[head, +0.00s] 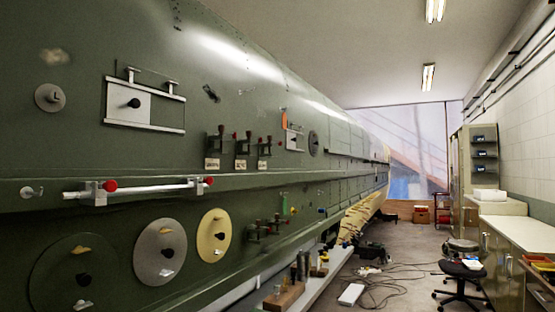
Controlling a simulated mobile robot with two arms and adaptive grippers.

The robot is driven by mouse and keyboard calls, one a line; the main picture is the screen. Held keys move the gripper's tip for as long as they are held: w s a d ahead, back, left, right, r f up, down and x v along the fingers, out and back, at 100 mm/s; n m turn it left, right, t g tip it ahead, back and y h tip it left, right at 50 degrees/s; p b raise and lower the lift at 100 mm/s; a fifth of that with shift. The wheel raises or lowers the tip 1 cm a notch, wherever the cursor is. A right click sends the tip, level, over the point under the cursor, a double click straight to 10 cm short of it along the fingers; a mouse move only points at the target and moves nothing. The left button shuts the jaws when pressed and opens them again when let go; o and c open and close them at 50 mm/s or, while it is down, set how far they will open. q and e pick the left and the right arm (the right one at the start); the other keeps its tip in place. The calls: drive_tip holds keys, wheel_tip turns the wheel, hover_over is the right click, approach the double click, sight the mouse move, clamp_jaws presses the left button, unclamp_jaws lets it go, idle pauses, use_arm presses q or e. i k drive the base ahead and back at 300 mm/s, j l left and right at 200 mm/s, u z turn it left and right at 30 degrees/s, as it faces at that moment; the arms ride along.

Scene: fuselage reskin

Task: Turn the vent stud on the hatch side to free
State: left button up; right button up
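The green fuselage side (70,140) fills the left of the head view. On its upper part is a pale square hatch-like panel (119,106) with a black knob, set in a silver rail frame with two T-shaped pins on top. Left of it is a small grey disc (42,104) with a dark L-shaped mark or stud at its middle. Another grey disc (314,143) sits farther along the side. I cannot tell for certain which of these is the vent stud. Neither of my grippers is in view.
A silver bar (150,189) with red knobs runs along a ledge. Below are green (50,280), grey (150,240) and yellow (206,227) round plates. Red-knobbed clamps (241,146) stand farther along. Cables (385,285) and a stool (462,268) occupy the floor; a workbench (520,235) lines the right.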

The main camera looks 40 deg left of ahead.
sight(130, 71)
drive_tip(key=i+u, duration=0.45)
drive_tip(key=i+l+u, duration=0.2)
drive_tip(key=u, duration=0.2)
drive_tip(key=i+l+u, duration=0.45)
drive_tip(key=k+j, duration=0.05)
drive_tip(key=j, duration=0.05)
